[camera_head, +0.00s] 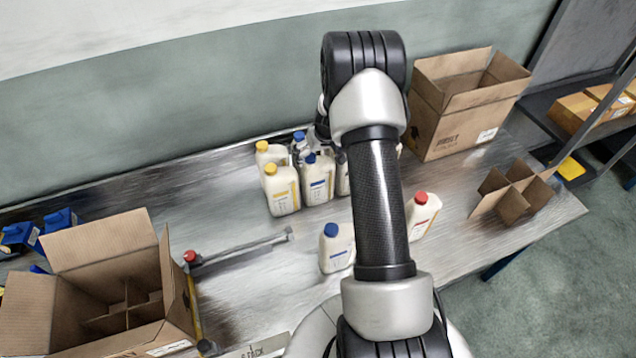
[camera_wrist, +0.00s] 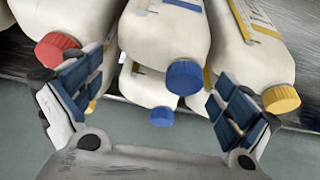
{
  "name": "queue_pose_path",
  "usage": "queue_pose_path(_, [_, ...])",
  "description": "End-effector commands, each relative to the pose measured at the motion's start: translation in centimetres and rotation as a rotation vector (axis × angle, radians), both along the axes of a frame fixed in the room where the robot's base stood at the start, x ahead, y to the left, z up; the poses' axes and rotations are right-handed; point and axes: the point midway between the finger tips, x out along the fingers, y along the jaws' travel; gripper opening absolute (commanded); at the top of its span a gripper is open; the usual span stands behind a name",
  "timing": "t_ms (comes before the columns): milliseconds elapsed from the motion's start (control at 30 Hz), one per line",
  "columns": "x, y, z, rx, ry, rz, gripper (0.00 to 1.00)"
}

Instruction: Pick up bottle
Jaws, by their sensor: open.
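My gripper (camera_wrist: 155,88) is open in the wrist view, with one finger at each side of a white bottle (camera_wrist: 165,35) with a blue cap. I cannot tell whether the fingers touch it. A second blue-capped bottle (camera_wrist: 148,88) is behind it. A red-capped bottle (camera_wrist: 65,18) is on the left and a yellow-capped bottle (camera_wrist: 255,55) on the right. In the head view, my gripper (camera_head: 303,148) is mostly hidden at the grouped bottles, beside a blue-capped bottle (camera_head: 317,182) and a yellow-capped bottle (camera_head: 281,192). My arm hides part of the group.
A lone blue-capped bottle (camera_head: 337,252) and a red-capped bottle (camera_head: 421,216) stand nearer on the metal table (camera_head: 130,195). An open carton with dividers (camera_head: 110,245) is at left, another carton (camera_head: 460,125) at back right. A cardboard divider (camera_head: 512,195) lies right.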

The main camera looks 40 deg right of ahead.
Motion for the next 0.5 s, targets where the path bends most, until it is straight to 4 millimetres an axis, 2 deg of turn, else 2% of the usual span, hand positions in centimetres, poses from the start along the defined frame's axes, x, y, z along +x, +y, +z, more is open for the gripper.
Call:
queue_pose_path(300, [1.2, -0.4, -4.0, 0.001, 0.002, 0.000, 0.97])
queue_pose_path(500, [1.7, -0.6, -4.9, 0.000, 0.001, 0.000, 0.97])
